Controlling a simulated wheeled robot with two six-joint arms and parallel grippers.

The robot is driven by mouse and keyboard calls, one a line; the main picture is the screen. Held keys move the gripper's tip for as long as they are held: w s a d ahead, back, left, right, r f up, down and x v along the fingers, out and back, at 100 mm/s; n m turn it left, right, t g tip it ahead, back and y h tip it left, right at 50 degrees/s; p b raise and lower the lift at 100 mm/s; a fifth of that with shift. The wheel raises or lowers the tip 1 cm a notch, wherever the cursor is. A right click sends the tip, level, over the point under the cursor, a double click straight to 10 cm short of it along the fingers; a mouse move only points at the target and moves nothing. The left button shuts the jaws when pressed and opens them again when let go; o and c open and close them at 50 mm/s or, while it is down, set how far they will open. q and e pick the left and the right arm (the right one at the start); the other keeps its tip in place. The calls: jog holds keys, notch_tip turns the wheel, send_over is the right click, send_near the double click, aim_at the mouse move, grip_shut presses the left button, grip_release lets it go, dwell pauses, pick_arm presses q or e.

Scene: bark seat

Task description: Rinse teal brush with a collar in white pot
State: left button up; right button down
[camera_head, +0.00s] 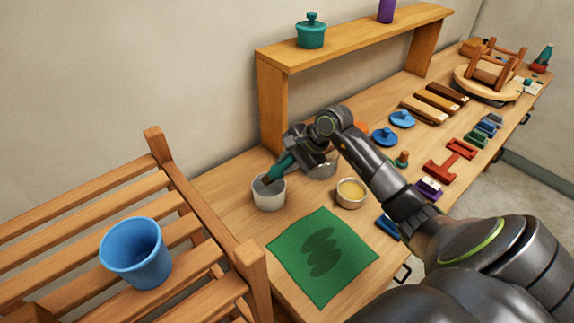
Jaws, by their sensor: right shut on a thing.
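The white pot (269,194) stands on the wooden bench near its left end. My right gripper (294,153) is shut on the teal brush (281,169). The brush is tilted, with its lower end at the mouth of the pot. Its collar and tip are hard to make out, and I cannot tell how deep the tip sits. My left gripper is not in view.
A green mat (322,256) with dark marks lies in front. A blue bucket (137,253) sits on a slatted wooden rack at the left. A raised shelf (352,42) stands behind.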

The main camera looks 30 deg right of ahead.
jog(key=shift+r+p, duration=0.6)
jog(key=shift+r, duration=2.2)
jog(key=shift+a, duration=0.1)
